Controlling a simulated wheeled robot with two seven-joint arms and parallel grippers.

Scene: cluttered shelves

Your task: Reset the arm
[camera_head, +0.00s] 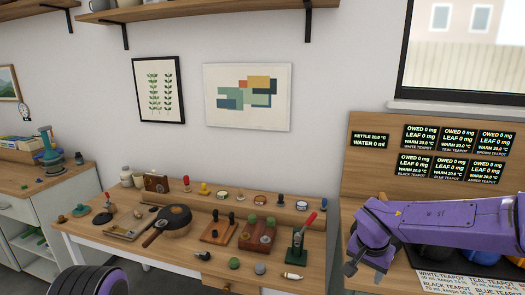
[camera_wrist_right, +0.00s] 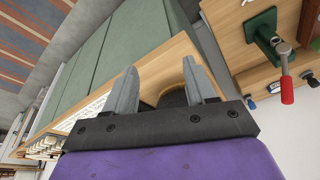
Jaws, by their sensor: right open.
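My right arm (camera_head: 440,222) is purple and reaches in from the right, over the right-hand table. Its right gripper (camera_head: 350,260) points down and left near that table's left edge. In the right wrist view the two grey fingers of the right gripper (camera_wrist_right: 160,66) are apart, with nothing held between them. A dark rounded thing (camera_wrist_right: 172,98) shows beyond the gap, partly hidden by a finger. A purple ribbed part of my body (camera_head: 88,281) shows at the bottom left; my left gripper is not in view.
A gap separates the two tables.

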